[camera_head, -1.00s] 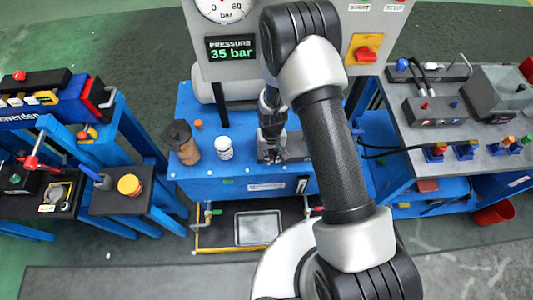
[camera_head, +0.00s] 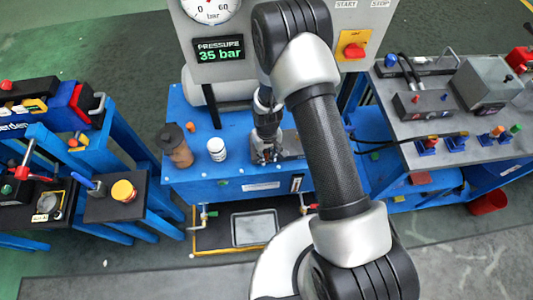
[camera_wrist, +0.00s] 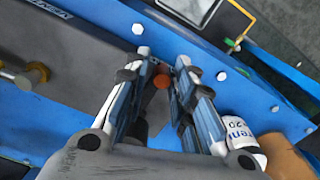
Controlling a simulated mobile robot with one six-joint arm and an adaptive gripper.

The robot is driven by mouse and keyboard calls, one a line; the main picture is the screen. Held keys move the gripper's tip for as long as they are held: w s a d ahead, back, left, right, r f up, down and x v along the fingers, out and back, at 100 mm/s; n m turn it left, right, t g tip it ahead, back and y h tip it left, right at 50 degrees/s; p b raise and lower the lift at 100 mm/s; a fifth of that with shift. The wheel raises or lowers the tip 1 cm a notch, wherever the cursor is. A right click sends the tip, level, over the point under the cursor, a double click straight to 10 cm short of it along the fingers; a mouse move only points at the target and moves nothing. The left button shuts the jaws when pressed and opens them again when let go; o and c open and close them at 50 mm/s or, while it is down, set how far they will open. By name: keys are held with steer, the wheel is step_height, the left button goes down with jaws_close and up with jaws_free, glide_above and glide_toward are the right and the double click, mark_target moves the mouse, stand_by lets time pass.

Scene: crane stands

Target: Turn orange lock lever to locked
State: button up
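A small orange end piece (camera_wrist: 161,81), probably part of the lock lever, shows between my fingers in the wrist view. The rest of the lever is hidden, so I cannot tell its angle. My gripper (camera_wrist: 164,58) points down, its fingers partly closed, with a narrow gap around the orange piece. I cannot tell whether a finger touches it. In the head view my gripper (camera_head: 264,156) is low over the blue bench (camera_head: 235,182), beside a grey block (camera_head: 291,146) that also shows in the wrist view (camera_wrist: 60,75).
A white bottle (camera_head: 217,150) and a brown bottle (camera_head: 177,148) stand left of my gripper. An orange-capped piece (camera_head: 190,127) is behind them. A gauge panel (camera_head: 230,70) reading 35 bar rises behind. A grey workbench (camera_head: 440,150) stands right, a black-topped stand (camera_head: 110,205) left.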

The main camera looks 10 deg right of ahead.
mark_target(266, 155)
steer(key=shift+o, duration=0.7)
steer(key=shift+r, duration=0.3)
step_height(266, 155, up, 11)
steer(key=shift+r, duration=0.2)
